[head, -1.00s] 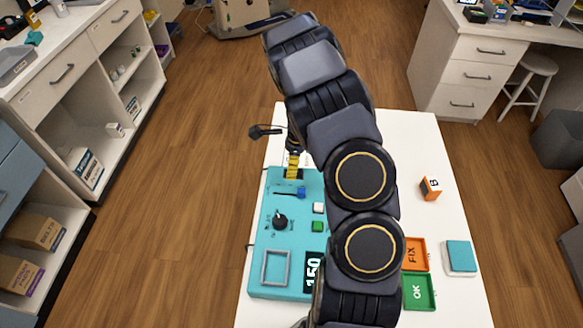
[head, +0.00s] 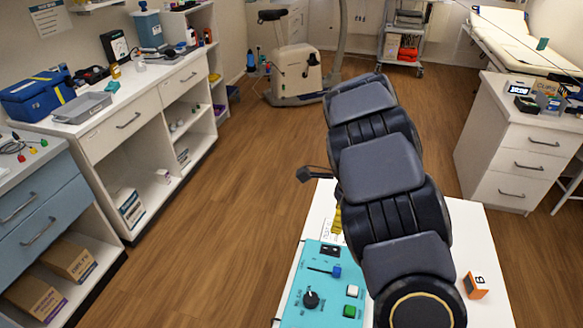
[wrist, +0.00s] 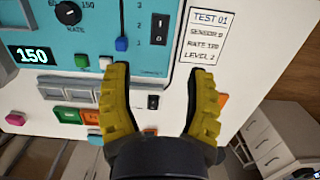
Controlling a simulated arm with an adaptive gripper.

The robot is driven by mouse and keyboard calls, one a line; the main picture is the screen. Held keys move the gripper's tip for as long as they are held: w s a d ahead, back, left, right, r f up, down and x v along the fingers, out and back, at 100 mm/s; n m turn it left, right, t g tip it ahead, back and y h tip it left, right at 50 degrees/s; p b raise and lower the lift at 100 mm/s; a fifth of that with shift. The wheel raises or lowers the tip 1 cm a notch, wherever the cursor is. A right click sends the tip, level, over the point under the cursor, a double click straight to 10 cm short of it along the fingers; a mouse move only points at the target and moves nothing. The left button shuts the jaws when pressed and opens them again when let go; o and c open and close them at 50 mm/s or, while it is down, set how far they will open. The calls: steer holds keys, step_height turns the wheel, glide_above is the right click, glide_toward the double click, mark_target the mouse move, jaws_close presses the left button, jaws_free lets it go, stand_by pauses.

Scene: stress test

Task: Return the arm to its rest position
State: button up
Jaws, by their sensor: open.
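My gripper (wrist: 156,72) is open and empty in the wrist view, its two yellow fingers spread apart. In the head view its yellow fingers (head: 338,220) show just beyond the far edge of the teal panel, partly hidden by my arm. The teal panel (head: 310,277) lies on the white table and carries a black knob (head: 311,299), a blue slider (head: 337,271), a black rocker switch (head: 331,250), and white and green buttons. In the wrist view the panel's display (wrist: 32,55) reads 150. My arm covers the middle of the table in the head view.
An orange block marked B (head: 475,286) stands on the table's right side. A printed TEST 01 sheet (wrist: 205,37) lies beside the panel. Shelved cabinets (head: 150,112) line the left, and a white drawer unit (head: 517,150) stands at the right. Open wooden floor surrounds the table.

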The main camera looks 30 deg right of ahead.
steer(key=s+a+r+n+g, duration=0.1)
steer(key=s+a+r+n, duration=0.6)
steer(key=a+n, duration=0.25)
steer(key=s+a+r+n+g, duration=0.1)
steer(key=s+a+r+n, duration=0.6)
steer(key=a, duration=0.3)
steer(key=s+a+n, duration=0.4)
steer(key=s+n, duration=0.5)
steer(key=n, duration=0.1)
steer(key=shift+s+g+h, duration=0.15)
steer(key=shift+g+h, duration=0.15)
steer(key=shift+h, duration=0.1)
steer(key=shift+a+n, duration=0.1)
steer(key=shift+n, duration=0.15)
